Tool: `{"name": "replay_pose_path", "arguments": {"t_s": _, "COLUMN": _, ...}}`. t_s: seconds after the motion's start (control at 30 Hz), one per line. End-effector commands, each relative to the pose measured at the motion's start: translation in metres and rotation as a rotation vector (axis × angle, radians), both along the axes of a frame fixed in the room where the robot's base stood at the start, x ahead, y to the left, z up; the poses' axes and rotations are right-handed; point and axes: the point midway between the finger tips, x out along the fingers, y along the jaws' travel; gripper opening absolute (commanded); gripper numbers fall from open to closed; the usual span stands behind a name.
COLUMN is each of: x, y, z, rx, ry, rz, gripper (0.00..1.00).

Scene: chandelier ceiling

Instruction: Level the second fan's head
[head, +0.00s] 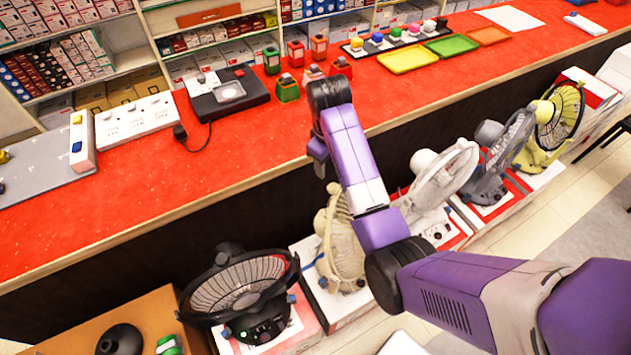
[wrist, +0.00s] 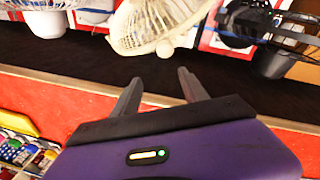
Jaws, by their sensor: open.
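Several fans stand in a row on boxes along the front of the red counter. The second from the left is a beige fan (head: 343,240). Its round guard shows nearly edge-on in the head view, and the exact tilt of its head is hard to tell. In the wrist view the beige fan head (wrist: 155,22) is at the top centre, beyond my fingertips. My gripper (wrist: 160,78) is open, with nothing between its fingers and a clear gap to the fan. In the head view my gripper (head: 318,160) is over the counter's front edge; my arm hides part of the row.
A black fan (head: 240,285) stands left of the beige one, a white fan (head: 440,180) right of it, then a grey fan (head: 500,150) and a yellow fan (head: 555,125). The red counter (head: 250,140) bears a black scale (head: 228,93), small bottles and coloured trays.

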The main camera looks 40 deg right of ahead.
Motion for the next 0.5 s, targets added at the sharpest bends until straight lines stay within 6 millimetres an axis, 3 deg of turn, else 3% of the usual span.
{"name": "replay_pose_path", "arguments": {"t_s": 0.1, "x": -0.016, "y": 0.007, "z": -0.002, "rx": 0.029, "ry": 0.070, "rz": 0.023, "gripper": 0.52}}
{"name": "replay_pose_path", "arguments": {"t_s": 0.27, "x": -0.021, "y": 0.009, "z": -0.012, "rx": 0.037, "ry": 0.090, "rz": 0.042, "gripper": 0.52}}
{"name": "replay_pose_path", "arguments": {"t_s": 0.5, "x": -0.020, "y": 0.005, "z": -0.047, "rx": 0.038, "ry": 0.089, "rz": 0.041, "gripper": 0.52}}
